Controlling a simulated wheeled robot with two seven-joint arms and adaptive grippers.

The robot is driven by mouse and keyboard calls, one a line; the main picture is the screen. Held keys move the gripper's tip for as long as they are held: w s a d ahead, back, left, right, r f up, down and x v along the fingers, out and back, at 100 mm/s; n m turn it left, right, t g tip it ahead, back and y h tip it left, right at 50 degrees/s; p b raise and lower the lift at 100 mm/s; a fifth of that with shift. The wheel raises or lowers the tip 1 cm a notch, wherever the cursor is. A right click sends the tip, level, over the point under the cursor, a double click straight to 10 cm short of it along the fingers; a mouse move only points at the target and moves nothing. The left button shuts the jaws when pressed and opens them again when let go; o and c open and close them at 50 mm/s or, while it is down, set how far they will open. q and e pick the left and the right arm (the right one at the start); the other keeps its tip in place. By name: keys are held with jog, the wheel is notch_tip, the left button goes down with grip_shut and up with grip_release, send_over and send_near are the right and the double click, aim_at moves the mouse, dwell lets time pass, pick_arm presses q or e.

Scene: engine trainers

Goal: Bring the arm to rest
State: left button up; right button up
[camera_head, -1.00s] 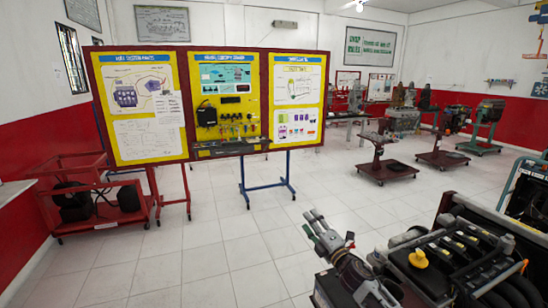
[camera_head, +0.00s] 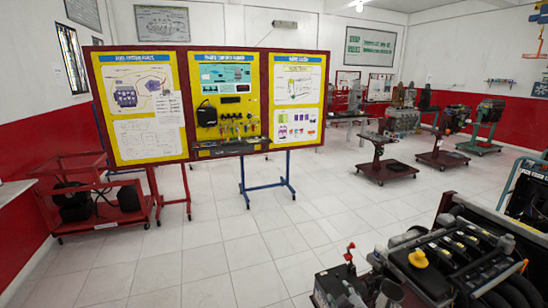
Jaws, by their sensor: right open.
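My right gripper (camera_head: 354,292) shows low at the bottom edge, in front of the black battery (camera_head: 328,286) beside the engine trainer. Little of it shows, and the rest of the arm is cut off by the frame. It is open, and I see nothing held in it. The engine trainer (camera_head: 450,260), with a yellow cap (camera_head: 418,258) on top, stands just right of the gripper. My left gripper is not in view.
A yellow display board (camera_head: 220,148) on blue legs stands ahead to the left. A red wheeled cart (camera_head: 95,200) is at far left. Engine stands (camera_head: 385,168) stand at the back right. The tiled floor (camera_head: 215,255) in the middle is clear.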

jog(key=s+d+f+m+g, duration=0.1)
jog(key=s+f+m+g, duration=0.25)
jog(key=s, duration=0.85)
jog(key=s+f+m+g, duration=0.2)
jog(key=s+g, duration=0.3)
jog(key=s, duration=0.6)
notch_tip(320, 180, down, 37)
jog(key=s+d+b, duration=0.2)
jog(key=d+b, duration=0.1)
jog(key=b, duration=0.3)
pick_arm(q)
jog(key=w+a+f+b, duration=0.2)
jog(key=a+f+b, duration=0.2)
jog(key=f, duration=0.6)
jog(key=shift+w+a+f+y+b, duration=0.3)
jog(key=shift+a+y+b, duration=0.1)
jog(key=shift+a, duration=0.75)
pick_arm(e)
jog(key=s+d+f+g, duration=0.1)
jog(key=s+d+f, duration=0.3)
jog(key=s+f, duration=0.6)
jog(key=s+d+f+g, duration=0.1)
jog(key=s+d+f, duration=0.2)
jog(key=s+f, duration=0.7)
jog(key=shift+s+d+f, duration=0.35)
jog(key=shift+f, duration=2.65)
